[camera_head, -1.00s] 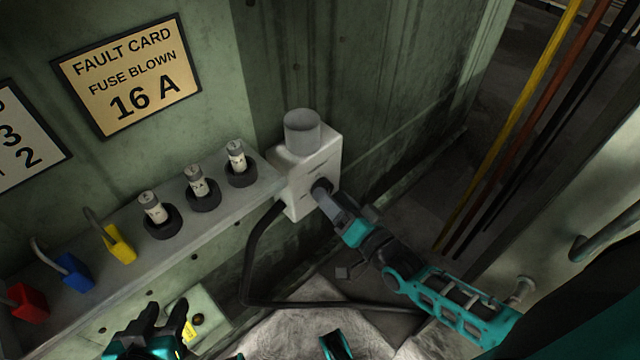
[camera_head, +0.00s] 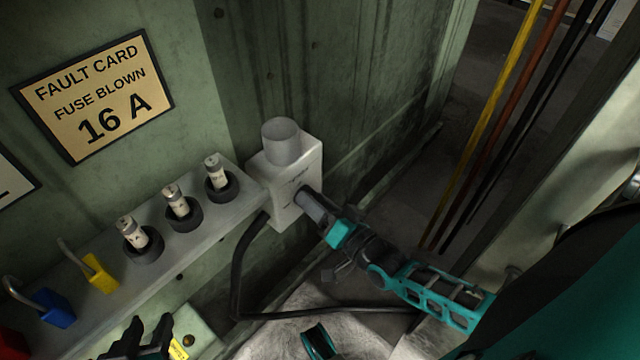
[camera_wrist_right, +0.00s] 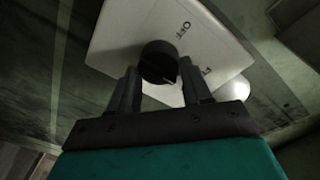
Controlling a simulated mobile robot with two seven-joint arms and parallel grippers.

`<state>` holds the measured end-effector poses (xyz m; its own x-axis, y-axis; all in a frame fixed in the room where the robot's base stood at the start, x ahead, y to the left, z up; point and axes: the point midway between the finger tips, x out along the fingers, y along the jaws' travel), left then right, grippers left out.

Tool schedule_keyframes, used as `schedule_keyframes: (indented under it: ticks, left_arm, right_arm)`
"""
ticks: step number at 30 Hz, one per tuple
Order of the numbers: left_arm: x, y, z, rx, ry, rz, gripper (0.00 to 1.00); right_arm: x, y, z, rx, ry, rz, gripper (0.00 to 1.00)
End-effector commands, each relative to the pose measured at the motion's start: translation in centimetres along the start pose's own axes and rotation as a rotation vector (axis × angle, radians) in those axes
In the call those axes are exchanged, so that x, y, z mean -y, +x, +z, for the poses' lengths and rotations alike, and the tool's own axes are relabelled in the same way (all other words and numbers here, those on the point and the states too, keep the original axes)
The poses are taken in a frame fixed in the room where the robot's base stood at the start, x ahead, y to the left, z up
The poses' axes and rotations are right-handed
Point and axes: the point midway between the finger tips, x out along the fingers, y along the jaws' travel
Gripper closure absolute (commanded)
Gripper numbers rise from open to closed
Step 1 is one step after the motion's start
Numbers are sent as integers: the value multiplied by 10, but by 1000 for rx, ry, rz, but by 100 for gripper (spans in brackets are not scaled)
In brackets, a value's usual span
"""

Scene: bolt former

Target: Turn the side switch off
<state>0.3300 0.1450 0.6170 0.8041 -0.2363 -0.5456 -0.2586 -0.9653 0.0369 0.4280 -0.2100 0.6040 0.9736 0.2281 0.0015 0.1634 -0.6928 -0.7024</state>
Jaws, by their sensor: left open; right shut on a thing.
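The side switch is a white box (camera_head: 306,166) on the green wall, with a round black knob (camera_wrist_right: 157,60) on its face. The right wrist view shows the word OFF above right of the knob and a second, partly readable label to its right. A pale mark on the knob points to the lower right, away from OFF. My right gripper (camera_head: 308,201) is shut on the knob, one finger on each side; the fingers also show in the wrist view (camera_wrist_right: 158,80). My left gripper (camera_head: 150,338) is open and empty at the bottom left.
A grey cylinder (camera_head: 282,142) tops the box, and a black cable (camera_head: 240,265) runs down from it. Left of it, a ledge holds several fuses (camera_head: 177,202) and padlocks (camera_head: 100,274). A fault card sign (camera_head: 95,95) hangs above. Coloured pipes (camera_head: 490,125) stand right.

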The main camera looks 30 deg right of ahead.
Motion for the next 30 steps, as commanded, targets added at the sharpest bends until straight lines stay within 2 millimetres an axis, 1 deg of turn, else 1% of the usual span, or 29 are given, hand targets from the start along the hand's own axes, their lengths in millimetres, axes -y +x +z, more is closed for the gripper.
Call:
schedule_keyframes:
  ticks: [1, 8, 14, 20, 30]
  left_arm:
    - [0, 0, 0, 1, 2, 0, 57]
    - [1, -1, 1, 4, 4, 0, 57]
    - [1, -2, -1, 4, 4, -1, 57]
    - [2, -5, -3, 2, 4, -4, 57]
    - [3, -8, -5, 6, 4, -7, 57]
  right_arm:
    - [5, 1, 0, -3, 2, -10, 81]
    - [7, 1, 0, -6, -14, -15, 82]
    - [8, 2, 0, -13, -90, -23, 82]
    - [10, 2, 1, -24, -238, -34, 82]
    - [10, 2, 2, -51, -558, -58, 82]
